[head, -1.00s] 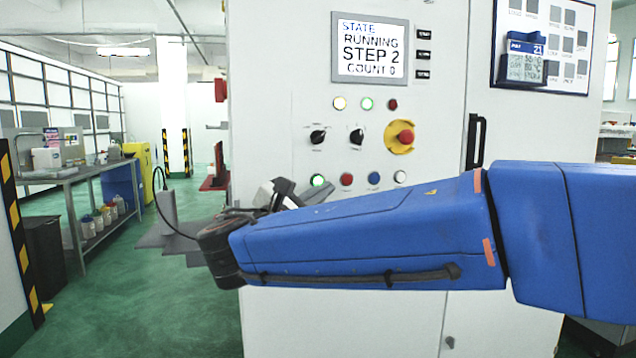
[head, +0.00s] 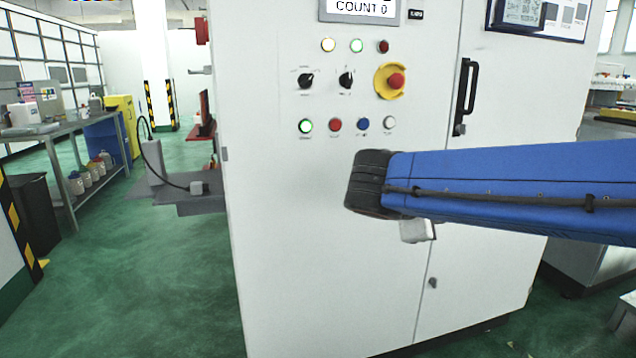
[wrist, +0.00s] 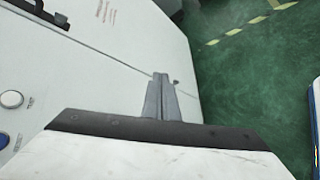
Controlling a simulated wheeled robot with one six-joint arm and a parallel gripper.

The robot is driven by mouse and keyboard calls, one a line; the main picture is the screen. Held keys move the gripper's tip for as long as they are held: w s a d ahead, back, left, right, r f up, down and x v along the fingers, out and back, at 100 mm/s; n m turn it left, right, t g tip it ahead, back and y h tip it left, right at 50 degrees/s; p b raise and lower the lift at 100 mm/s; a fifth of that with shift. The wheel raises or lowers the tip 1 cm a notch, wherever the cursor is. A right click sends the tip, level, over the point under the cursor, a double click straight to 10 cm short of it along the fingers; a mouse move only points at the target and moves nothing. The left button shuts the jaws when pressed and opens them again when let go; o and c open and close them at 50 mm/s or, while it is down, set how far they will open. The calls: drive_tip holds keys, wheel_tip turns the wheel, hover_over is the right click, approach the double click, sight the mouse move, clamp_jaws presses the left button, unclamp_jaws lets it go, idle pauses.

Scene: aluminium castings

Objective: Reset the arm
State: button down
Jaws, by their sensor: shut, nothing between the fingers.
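My gripper (wrist: 161,97) shows in the wrist view with its two grey fingers together and nothing between them. It is in front of the lower door of the white control cabinet (head: 300,230), pointing toward the floor side. I cannot tell its exact gap to the cabinet. In the head view my blue arm reaches in from the right, across the cabinet front below the buttons. The fingers are hidden behind the arm there; only a pale wrist part shows under its dark end.
The cabinet carries a red emergency stop (head: 396,81), knobs, lit buttons and a black door handle (head: 466,97). A grey shelf (head: 180,195) juts from its left side. A workbench (head: 45,130) stands at far left. Green floor (head: 150,290) is open at lower left.

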drive_tip(key=s+d+f+m+g+y, duration=0.4)
drive_tip(key=s+d+f+m, duration=0.35)
drive_tip(key=s+f, duration=0.45)
drive_tip(key=s+a+f+m+y, duration=0.3)
drive_tip(key=s+f+m, duration=0.3)
drive_tip(key=s, duration=0.3)
drive_tip(key=shift+s+f+m+t+y, duration=0.3)
drive_tip(key=shift+m+y, duration=0.45)
drive_tip(key=shift+y, duration=0.15)
